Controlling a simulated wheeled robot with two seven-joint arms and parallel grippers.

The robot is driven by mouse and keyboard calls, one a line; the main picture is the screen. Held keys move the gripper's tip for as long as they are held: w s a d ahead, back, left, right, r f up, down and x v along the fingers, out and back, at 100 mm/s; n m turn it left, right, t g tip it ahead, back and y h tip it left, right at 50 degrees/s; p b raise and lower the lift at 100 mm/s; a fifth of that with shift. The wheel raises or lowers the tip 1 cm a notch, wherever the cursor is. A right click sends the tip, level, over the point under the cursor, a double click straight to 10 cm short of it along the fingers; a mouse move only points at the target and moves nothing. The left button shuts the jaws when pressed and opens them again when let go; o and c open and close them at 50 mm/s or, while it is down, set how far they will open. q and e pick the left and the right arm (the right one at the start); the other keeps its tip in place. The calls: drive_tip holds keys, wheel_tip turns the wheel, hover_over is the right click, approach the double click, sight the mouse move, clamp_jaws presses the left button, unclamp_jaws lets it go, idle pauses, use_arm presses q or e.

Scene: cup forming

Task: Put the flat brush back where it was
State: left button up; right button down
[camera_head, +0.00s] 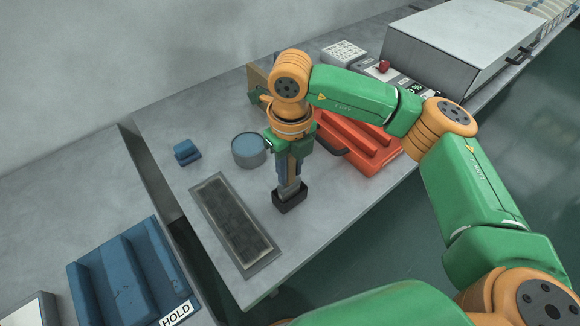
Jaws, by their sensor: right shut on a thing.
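My right gripper (287,157) points down over the grey table, right of the dark mesh panel. It is shut on the flat brush (292,186), which hangs upright below the fingers. The brush's light handle shows between the fingers, with a grey metal band under it. A small black block-like shape (290,200) is at the brush's lower end. I cannot tell whether this is a holder around the brush tip or the bristles. My left gripper is not in view.
A round blue-grey tin (249,150) stands left of the gripper, with a small blue block (187,152) further left. The framed mesh panel (207,196) lies in front. An orange-red ribbed tray (368,145) is at right, a blue HOLD tray (78,285) at lower left.

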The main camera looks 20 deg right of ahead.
drive_tip(key=shift+f, duration=0.8)
drive_tip(key=c, duration=0.6)
unclamp_jaws()
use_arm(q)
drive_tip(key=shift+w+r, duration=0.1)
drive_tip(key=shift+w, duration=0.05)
use_arm(e)
drive_tip(key=shift+r, duration=0.35)
wheel_tip(320, 180, up, 12)
drive_tip(key=shift+s+f+b, duration=0.1)
drive_tip(key=shift+b, duration=0.5)
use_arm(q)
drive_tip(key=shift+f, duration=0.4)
